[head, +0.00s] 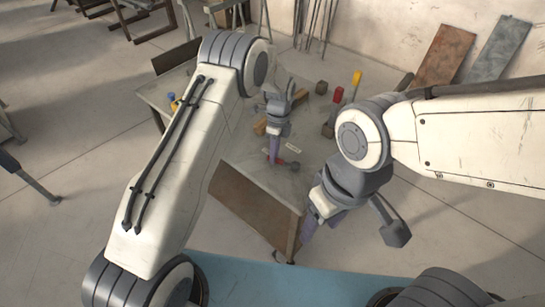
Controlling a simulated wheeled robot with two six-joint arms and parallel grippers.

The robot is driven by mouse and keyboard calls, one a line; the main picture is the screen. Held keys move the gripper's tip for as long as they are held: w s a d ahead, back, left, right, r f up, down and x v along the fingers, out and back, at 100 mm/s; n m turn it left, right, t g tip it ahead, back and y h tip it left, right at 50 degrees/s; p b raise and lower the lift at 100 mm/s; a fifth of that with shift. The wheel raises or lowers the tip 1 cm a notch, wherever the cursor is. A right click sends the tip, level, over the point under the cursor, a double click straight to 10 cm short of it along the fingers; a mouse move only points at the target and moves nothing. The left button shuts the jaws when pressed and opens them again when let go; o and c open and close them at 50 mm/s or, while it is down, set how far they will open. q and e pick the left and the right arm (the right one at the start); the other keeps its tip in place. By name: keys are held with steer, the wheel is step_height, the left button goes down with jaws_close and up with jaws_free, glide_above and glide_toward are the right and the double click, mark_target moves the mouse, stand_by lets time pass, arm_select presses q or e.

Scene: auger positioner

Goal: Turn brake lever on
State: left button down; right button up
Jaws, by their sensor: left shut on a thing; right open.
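A workbench (235,168) stands in the middle of the head view, with a small panel of controls on its top. A red-topped lever (338,94) and a yellow-topped lever (356,78) stand upright farther back on the right. My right gripper (309,229) is open and empty, in front of the bench's right corner.
A blue-topped item (172,98) is at the bench's left edge. A wooden block (260,127) lies behind my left gripper. Metal sheets (445,55) lean on the back wall. The floor at left is mostly clear.

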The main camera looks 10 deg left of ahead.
arm_select(q)
steer(key=shift+w+d+r+m+y, duration=0.1)
steer(key=shift+w+d+m+y, duration=0.1)
steer(key=shift+w+m, duration=0.6)
steer(key=shift+w+d+m+y, duration=0.2)
steer(key=shift+w+m, duration=0.25)
steer(key=shift+m, duration=0.55)
steer(key=shift+w, duration=0.1)
steer(key=c, duration=0.8)
jaws_free()
steer(key=shift+o, duration=0.2)
steer(key=shift+d, duration=0.1)
steer(key=v, duration=1)
steer(key=shift+s+r, duration=0.2)
steer(key=shift+s, duration=0.05)
steer(key=shift+d, duration=0.1)
